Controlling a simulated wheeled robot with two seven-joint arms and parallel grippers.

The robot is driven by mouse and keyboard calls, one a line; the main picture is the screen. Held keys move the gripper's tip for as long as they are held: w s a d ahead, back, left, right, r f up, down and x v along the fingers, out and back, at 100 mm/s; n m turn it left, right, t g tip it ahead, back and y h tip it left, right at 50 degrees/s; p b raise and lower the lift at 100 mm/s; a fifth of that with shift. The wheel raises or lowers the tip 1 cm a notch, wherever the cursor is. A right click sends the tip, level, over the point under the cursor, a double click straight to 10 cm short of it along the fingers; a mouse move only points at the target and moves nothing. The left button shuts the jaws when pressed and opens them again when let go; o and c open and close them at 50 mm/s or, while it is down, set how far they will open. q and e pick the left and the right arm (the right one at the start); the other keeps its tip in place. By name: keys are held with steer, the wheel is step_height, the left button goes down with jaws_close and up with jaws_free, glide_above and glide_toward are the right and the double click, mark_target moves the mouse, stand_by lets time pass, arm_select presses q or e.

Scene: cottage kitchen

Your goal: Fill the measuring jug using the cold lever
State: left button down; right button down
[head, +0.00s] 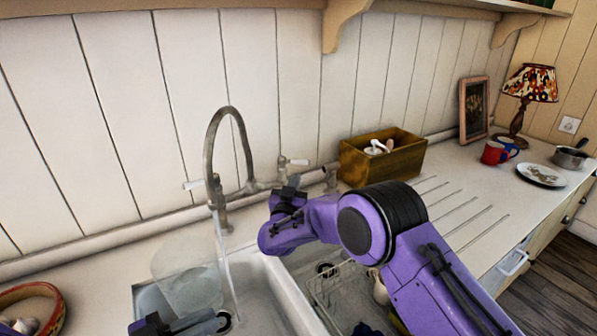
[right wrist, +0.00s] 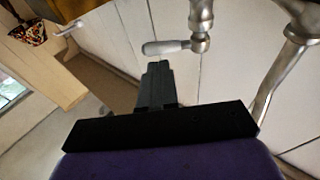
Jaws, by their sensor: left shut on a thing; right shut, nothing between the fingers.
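The tap (head: 213,150) stands behind the sink with a white-handled lever on each side. A thin stream of water (head: 229,270) falls from its spout. The clear measuring jug (head: 187,270) is in the left basin below the spout. The stream passes by its right side; I cannot tell whether it lands inside. My left gripper (head: 185,325) is at the bottom edge, shut on the jug, its grip partly out of frame. My right gripper (head: 288,193) is shut and empty just below the right lever (head: 295,161). In the right wrist view the fingertips (right wrist: 157,66) are close to that lever's white handle (right wrist: 166,47).
A wooden box (head: 383,160) with small items stands behind my right arm. A wire rack (head: 325,295) is in the right basin. Mugs (head: 493,153), a plate (head: 541,174), a pan (head: 571,158) and a lamp (head: 527,90) are far right. A bowl with garlic (head: 30,308) is at left.

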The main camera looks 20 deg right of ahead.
mark_target(305, 162)
steer(key=x, duration=0.5)
steer(key=shift+w+d+r+y, duration=0.1)
steer(key=shift+d+y, duration=0.05)
steer(key=shift+y, duration=0.15)
steer(key=n+t+y, duration=0.1)
steer(key=y, duration=0.1)
steer(key=w+d+n+t+y, duration=0.1)
steer(key=y, duration=0.1)
steer(key=shift+d+n, duration=0.15)
steer(key=shift+n, duration=0.25)
steer(key=shift+w+d+n+t+y, duration=0.15)
steer(key=shift+w+d+n+y, duration=0.3)
steer(key=shift+y, duration=0.4)
steer(key=shift+w+d+n+t+y, duration=0.2)
steer(key=shift+w+n+y, duration=0.25)
steer(key=shift+w+y, duration=0.3)
steer(key=shift+s+d+r, duration=0.1)
steer(key=shift+d+r, duration=0.05)
steer(key=shift+d, duration=0.05)
